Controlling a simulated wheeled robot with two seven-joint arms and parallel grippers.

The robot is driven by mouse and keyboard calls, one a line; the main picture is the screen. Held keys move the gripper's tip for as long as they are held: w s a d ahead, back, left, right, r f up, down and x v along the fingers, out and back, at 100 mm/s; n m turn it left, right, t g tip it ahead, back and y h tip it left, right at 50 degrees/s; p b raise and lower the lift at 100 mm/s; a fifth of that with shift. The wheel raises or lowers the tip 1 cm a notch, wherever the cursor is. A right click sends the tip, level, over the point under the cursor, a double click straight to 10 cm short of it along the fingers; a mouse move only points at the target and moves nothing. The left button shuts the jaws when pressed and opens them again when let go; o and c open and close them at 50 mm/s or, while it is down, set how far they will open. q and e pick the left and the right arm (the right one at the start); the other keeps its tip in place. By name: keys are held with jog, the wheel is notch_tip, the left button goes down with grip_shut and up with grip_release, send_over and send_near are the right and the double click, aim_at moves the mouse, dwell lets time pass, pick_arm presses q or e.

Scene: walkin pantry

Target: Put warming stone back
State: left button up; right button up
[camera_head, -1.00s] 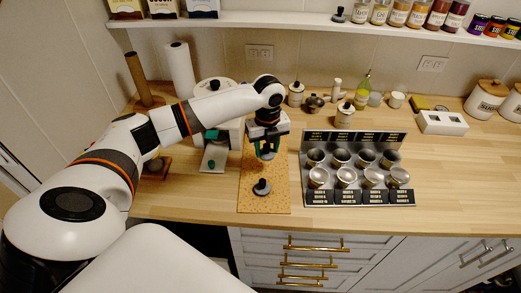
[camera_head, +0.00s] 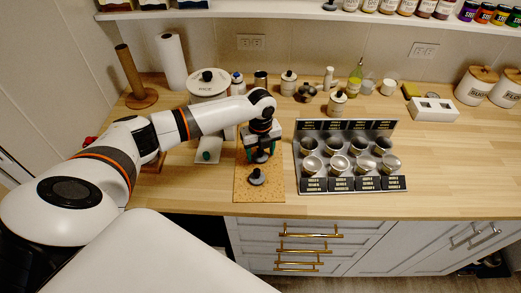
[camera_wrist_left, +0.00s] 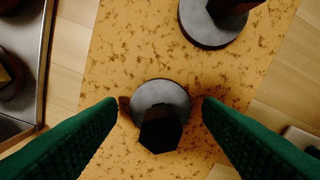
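Two grey round discs with dark upright knobs stand on a speckled tan cork mat (camera_head: 246,192); I cannot tell which is the warming stone. The front disc (camera_head: 257,177) stands clear near the mat's front and shows at the top of the left wrist view (camera_wrist_left: 211,27). The rear disc (camera_wrist_left: 158,95) lies between the green fingers of my left gripper (camera_wrist_left: 160,103), its knob pointing up toward the camera. The left gripper (camera_head: 261,154) is open and low over the mat, a finger on each side of this disc with gaps showing. My right gripper is out of view.
A metal rack with several cups (camera_head: 346,180) stands close right of the mat. A small white board with a green knob (camera_head: 207,150) is to the left. A white lidded pot (camera_head: 208,86) and jars stand behind. The counter right of the rack is clear.

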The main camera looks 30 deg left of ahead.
pick_arm(q)
notch_tip(320, 180, up, 12)
jog(key=b, duration=0.2)
jog(key=shift+r, duration=0.2)
dwell(0.4)
dwell(0.3)
